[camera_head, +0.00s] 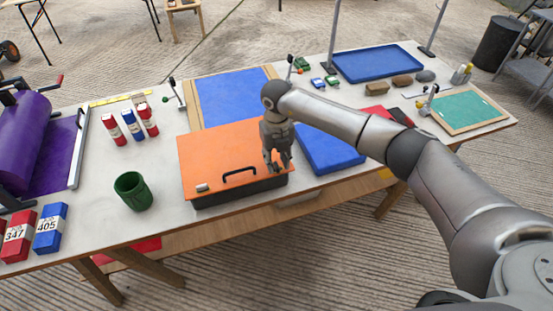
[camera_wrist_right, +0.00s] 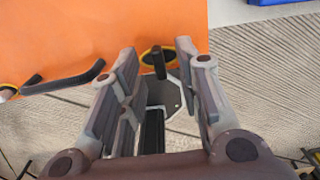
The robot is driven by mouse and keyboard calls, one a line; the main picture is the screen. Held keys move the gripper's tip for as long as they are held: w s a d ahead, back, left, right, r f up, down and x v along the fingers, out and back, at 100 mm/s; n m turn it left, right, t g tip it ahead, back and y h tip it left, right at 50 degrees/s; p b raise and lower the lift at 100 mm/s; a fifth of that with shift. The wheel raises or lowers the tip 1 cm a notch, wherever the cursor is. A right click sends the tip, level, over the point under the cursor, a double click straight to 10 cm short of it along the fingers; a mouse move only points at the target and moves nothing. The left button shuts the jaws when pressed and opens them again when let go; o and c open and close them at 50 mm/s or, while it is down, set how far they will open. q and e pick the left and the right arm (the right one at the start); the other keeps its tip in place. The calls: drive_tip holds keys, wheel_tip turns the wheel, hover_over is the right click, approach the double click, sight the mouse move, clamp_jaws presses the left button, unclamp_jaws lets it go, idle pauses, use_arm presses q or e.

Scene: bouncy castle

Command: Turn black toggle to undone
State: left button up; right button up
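The orange lid (camera_head: 225,150) closes a dark box (camera_head: 240,193) at the front of the table; it also fills the upper left of the right wrist view (camera_wrist_right: 100,30). A black toggle (camera_wrist_right: 158,62) with a yellow-rimmed round base sits near the lid's edge, upright in the right wrist view. My right gripper (camera_head: 278,165) points down over the lid's front right corner and hides the toggle in the head view. In the right wrist view my right gripper (camera_wrist_right: 157,72) is open, its fingers on either side of the toggle; contact cannot be told. My left gripper is out of view.
A black handle (camera_head: 239,174) and a pale fitting (camera_head: 202,187) lie left of my gripper on the lid. A blue tray (camera_head: 330,152) stands close on the right. A green cup (camera_head: 132,192) stands to the left, with free tabletop around it.

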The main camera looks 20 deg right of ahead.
drive_tip(key=shift+f, duration=0.85)
clamp_jaws()
